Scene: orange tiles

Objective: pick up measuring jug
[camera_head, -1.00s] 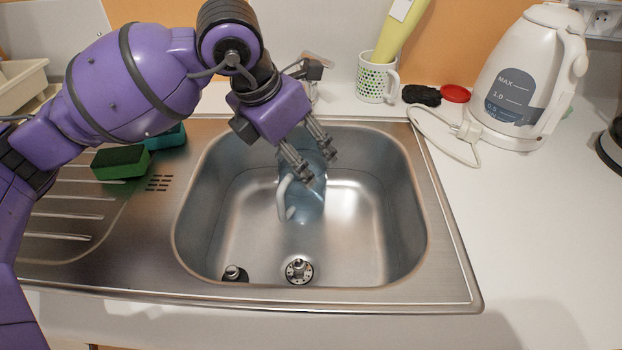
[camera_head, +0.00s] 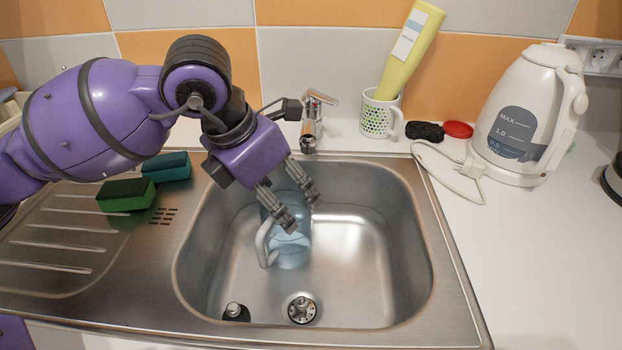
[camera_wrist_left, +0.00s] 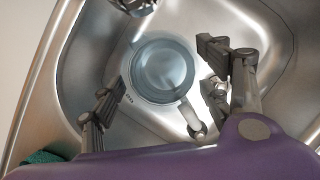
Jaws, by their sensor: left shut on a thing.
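The measuring jug (camera_head: 292,250) is clear bluish plastic with a pale handle. It is inside the steel sink (camera_head: 360,270); I cannot tell whether its base touches the bottom. My left gripper (camera_head: 302,213) reaches down from the upper left and is shut on the jug near its top, hiding part of its upper side. In the left wrist view, the jug's round opening (camera_wrist_left: 163,68) lies between the fingers of the left gripper (camera_wrist_left: 163,66), with the handle pointing toward the lower right.
Sink walls surround the jug. A faucet (camera_head: 314,118) stands behind. Green (camera_head: 126,195) and teal (camera_head: 167,167) sponges lie on the drainboard at left. A dotted mug (camera_head: 377,117) with a yellow bottle (camera_head: 410,50) and a white kettle (camera_head: 528,115) stand on the counter.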

